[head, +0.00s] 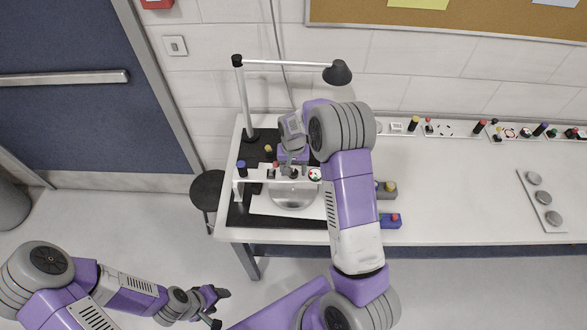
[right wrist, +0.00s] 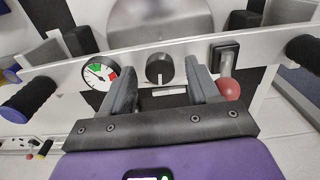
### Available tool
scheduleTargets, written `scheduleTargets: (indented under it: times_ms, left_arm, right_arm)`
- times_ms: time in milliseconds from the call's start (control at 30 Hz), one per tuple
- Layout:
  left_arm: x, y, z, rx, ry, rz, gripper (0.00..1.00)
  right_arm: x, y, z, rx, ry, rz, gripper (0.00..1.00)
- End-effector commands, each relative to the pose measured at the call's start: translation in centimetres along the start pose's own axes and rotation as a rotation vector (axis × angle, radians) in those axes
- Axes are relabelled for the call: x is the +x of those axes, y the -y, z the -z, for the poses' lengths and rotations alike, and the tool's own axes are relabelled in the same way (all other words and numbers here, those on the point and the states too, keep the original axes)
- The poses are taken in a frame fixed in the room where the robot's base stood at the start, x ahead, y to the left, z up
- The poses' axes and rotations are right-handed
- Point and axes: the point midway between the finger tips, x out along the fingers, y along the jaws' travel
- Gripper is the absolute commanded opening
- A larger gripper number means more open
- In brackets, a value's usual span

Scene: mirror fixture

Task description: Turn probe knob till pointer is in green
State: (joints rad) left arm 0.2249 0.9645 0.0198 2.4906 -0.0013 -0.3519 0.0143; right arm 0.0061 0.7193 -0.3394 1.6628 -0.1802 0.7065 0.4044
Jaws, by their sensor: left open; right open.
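The probe knob (right wrist: 159,69) is black with a white line and sits on a pale panel bar (right wrist: 205,47); the line looks upright in the right wrist view. Beside it is a round gauge (right wrist: 98,74) with a green and a red sector; it also shows in the head view (head: 315,175). Its pointer is too small to read surely. My right gripper (right wrist: 160,80) is open, one finger on each side of the knob; I cannot tell if they touch it. My left gripper (head: 220,309) is open and empty, low and away from the table.
Black handles stand at the bar's ends. A round mirror (head: 292,194) lies below the bar. A lamp (head: 338,73) hangs above. The table's right half (head: 460,190) is mostly clear.

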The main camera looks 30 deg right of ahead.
Motion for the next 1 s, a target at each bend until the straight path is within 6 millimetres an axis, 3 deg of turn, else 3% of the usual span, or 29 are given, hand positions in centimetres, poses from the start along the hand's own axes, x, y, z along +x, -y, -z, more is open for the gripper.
scheduleTargets:
  times_ms: [500,1000]
  left_arm:
    - [-4.4,-1.7,-0.2,0.0,0.0,0.0,0.58]
    - [-4.7,-1.7,-0.2,0.0,0.0,0.0,0.58]
  right_arm:
    - [-6.8,-0.1,0.1,0.002,-0.003,0.001,0.61]
    - [-7.3,-0.2,0.1,0.003,-0.002,0.0,0.61]
